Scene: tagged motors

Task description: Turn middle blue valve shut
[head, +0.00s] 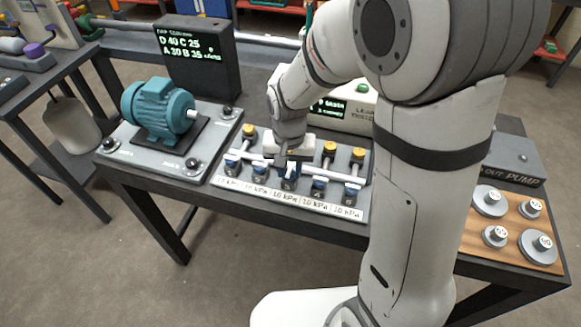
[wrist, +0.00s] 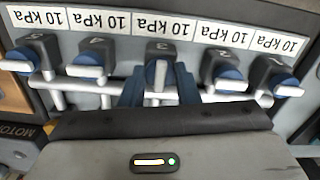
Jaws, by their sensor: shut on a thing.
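The middle blue valve (head: 289,172), numbered 3, sits in a row of blue valves on the manifold panel. In the wrist view the middle valve (wrist: 163,51) is at the centre, with its pale lever pointing straight down the picture. My gripper (wrist: 160,84) has a dark finger on each side of that lever and is shut on it. In the head view my gripper (head: 286,159) reaches down onto the valve from behind and partly covers it. The neighbouring valves 4 (wrist: 90,52) and 2 (wrist: 228,67) have their levers lying sideways.
Valves 5 (wrist: 38,48) and 1 (wrist: 272,72) stand at the row's ends. Label strips reading 10 kPa run along the row. A teal motor (head: 158,108) is left, a dark display (head: 198,55) behind, and round weights (head: 490,201) on a wooden board right.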

